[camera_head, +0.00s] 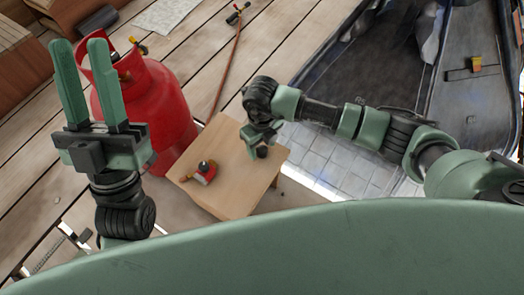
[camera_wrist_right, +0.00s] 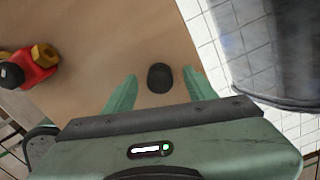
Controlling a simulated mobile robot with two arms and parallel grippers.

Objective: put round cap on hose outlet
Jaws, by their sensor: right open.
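A small round black cap (camera_wrist_right: 160,77) stands on the wooden table. It also shows in the head view (camera_head: 262,152), just below my right gripper (camera_head: 256,140). In the right wrist view my right gripper (camera_wrist_right: 160,76) is open, with one finger on each side of the cap and visible gaps. A red regulator (camera_head: 203,173) with a black knob lies on the table to the left; its brass fitting (camera_wrist_right: 43,55) shows in the right wrist view. Which part is the hose outlet I cannot tell. My left gripper (camera_head: 83,42) is open and empty, fingers pointing up.
The small wooden table (camera_head: 232,200) has bare room between cap and regulator. A red gas cylinder (camera_head: 160,115) stands left of it, close to my left gripper. A brown hose (camera_head: 229,65) lies on the plank floor behind. A dark metal structure (camera_head: 400,60) is at right.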

